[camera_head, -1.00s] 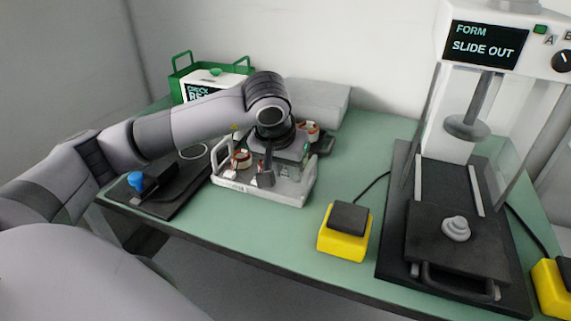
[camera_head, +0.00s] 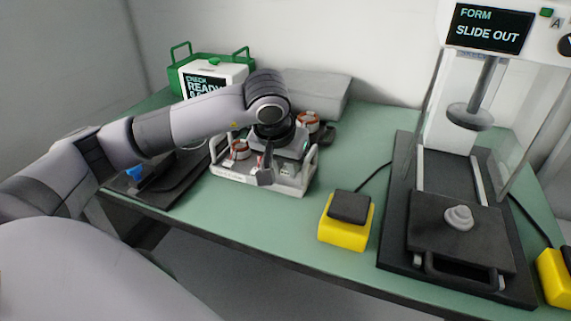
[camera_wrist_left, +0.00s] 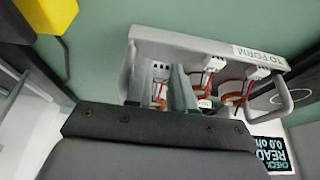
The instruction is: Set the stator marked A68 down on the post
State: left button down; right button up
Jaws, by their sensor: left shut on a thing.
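My left gripper (camera_head: 265,172) reaches down into a white tray (camera_head: 225,176) labelled TO FORM. In the left wrist view its fingers (camera_wrist_left: 163,88) are shut on a stator, which shows a white connector (camera_wrist_left: 160,74) and orange-red windings between them. Most of the held stator is hidden, and I cannot read a mark A68. Another stator (camera_head: 239,150) sits in the tray at the left, and one (camera_head: 308,122) shows at the back right. A stepped grey post (camera_head: 458,217) stands on the press's slid-out plate at the right. My right gripper is not in view.
The press (camera_head: 487,27) shows FORM, SLIDE OUT; its ram (camera_head: 469,116) hangs behind the post. A yellow button box (camera_head: 344,234) stands between tray and press. A green-handled check box (camera_head: 212,75) and a dark fixture with a blue part (camera_head: 134,172) are at the left.

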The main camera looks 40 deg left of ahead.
pick_arm(q)
jog(key=shift+f, duration=0.15)
jog(key=shift+f+b, duration=0.8)
jog(key=shift+b, duration=0.1)
jog(key=shift+f+b, duration=0.25)
jog(key=shift+b, duration=0.05)
jog(key=c, duration=1.1)
grip_release()
jog(key=shift+r, duration=0.1)
